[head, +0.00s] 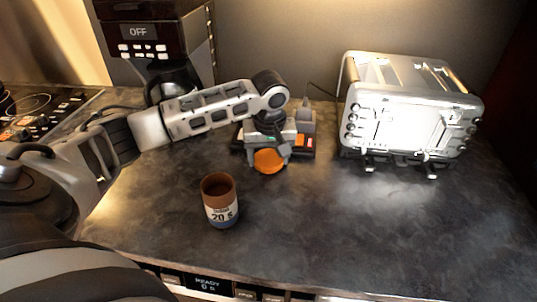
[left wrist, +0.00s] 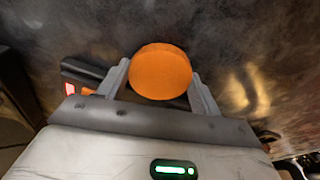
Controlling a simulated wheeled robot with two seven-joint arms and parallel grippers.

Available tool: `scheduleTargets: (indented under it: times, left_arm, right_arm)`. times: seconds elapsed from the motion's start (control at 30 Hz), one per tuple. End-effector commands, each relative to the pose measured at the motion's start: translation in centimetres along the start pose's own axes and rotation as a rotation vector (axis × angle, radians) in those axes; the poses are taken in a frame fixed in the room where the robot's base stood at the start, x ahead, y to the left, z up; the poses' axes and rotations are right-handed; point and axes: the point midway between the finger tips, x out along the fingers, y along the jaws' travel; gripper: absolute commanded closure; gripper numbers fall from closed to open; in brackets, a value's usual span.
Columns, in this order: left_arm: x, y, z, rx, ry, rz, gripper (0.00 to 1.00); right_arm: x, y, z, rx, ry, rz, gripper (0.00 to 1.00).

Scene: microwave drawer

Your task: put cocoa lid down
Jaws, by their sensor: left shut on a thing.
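The cocoa lid (head: 270,161) is a round orange disc. My left gripper (head: 268,158) is shut on it, over the counter behind the cocoa container. In the left wrist view the lid (left wrist: 161,71) sits between the two fingers of the left gripper (left wrist: 160,80). I cannot tell whether the lid touches the counter. The cocoa container (head: 220,203) stands upright and open-topped at the front of the counter, brown with a white label reading "20 s" and a blue base. My right gripper is not in view.
A silver toaster (head: 410,105) stands at the back right. A coffee machine (head: 160,45) stands at the back left, near a stove (head: 40,112). A dark tray with orange and red bits (head: 305,143) lies behind my left gripper. The dark counter (head: 330,215) is clear at front right.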

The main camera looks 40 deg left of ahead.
Motion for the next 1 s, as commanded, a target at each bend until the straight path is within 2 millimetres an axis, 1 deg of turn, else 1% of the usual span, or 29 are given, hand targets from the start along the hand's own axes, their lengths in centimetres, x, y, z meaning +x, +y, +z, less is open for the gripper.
scheduleTargets:
  times: [0.03,0.1,0.13,0.17,0.2,0.63,0.77,0.87,0.97,1.0]
  left_arm:
    - [0.8,-0.1,0.4,0.001,-0.009,-0.005,0.63]
    - [0.9,-0.1,0.4,0.001,-0.009,-0.006,0.63]
    - [0.9,-0.1,0.5,0.001,-0.010,-0.006,0.33]
    - [1.0,-0.1,0.5,0.001,-0.011,-0.007,0.24]
    - [1.1,-0.1,0.5,0.001,-0.013,-0.009,0.14]
    - [1.2,-0.5,0.5,-0.003,-0.014,-0.020,0.14]
    - [0.8,-0.5,0.4,-0.003,-0.013,-0.021,0.14]
    - [-0.3,-0.5,0.2,-0.003,-0.012,-0.021,0.14]
    - [-2.2,-0.3,0.1,-0.002,-0.010,-0.013,0.14]
    - [-3.1,-0.2,0.1,-0.001,-0.009,-0.011,0.14]
  right_arm:
    - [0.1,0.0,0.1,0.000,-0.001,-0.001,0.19]
    - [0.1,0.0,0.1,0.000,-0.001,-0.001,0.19]
    - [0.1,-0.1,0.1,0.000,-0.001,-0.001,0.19]
    - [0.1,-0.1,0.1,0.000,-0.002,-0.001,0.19]
    - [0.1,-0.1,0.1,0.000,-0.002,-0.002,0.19]
    - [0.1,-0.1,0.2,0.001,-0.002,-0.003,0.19]
    - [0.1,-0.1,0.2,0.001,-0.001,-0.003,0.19]
    - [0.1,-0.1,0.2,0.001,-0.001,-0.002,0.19]
    - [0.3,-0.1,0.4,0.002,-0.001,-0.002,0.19]
    - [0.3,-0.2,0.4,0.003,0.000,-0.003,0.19]
